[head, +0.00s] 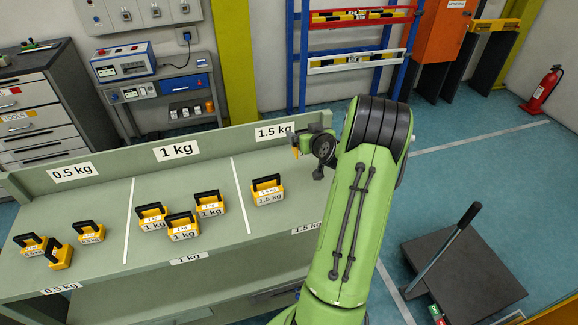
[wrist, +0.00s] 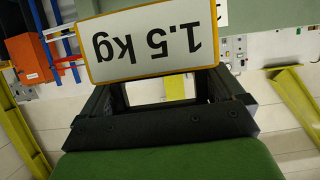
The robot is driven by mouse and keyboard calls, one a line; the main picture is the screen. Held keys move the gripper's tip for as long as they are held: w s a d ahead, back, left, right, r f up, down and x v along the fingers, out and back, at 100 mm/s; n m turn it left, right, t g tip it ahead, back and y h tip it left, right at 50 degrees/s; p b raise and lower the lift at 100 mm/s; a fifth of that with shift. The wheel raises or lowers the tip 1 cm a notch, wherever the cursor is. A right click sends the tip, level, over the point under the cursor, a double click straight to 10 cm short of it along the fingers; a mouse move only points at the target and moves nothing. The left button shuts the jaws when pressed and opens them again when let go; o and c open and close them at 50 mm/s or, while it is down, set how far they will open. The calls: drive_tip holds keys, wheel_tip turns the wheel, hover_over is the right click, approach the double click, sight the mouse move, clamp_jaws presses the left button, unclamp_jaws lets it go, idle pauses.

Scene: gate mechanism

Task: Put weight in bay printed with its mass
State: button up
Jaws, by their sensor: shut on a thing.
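My gripper (head: 316,152) is above the back right of the bench, by the 1.5 kg bay (head: 285,225). In the wrist view my gripper (wrist: 165,88) is shut on a yellow-edged weight (wrist: 150,42) whose white label reads 1.5 kg, upside down. In the head view only a small yellow bit shows at the gripper; the rest is hidden. Another 1.5 kg weight (head: 268,192) stands upright in the 1.5 kg bay. Three 1 kg weights (head: 182,230) stand in the 1 kg bay (head: 150,255). Three 0.5 kg weights (head: 60,255) are in the 0.5 kg bay (head: 100,275).
White lines divide the bays, and a raised back board (head: 110,160) carries mass signs. The 1.5 kg bay has free room in front of its standing weight. A dark platform cart (head: 465,275) is on the floor at right.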

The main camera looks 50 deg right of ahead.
wheel_tip(320, 180, down, 9)
drive_tip(key=shift+s+a+f, duration=0.1)
drive_tip(key=shift+s, duration=0.05)
idle(0.4)
drive_tip(key=o, duration=1.7)
drive_tip(key=shift+s+a+f, duration=0.1)
drive_tip(key=shift+f, duration=0.15)
drive_tip(key=shift+r, duration=0.15)
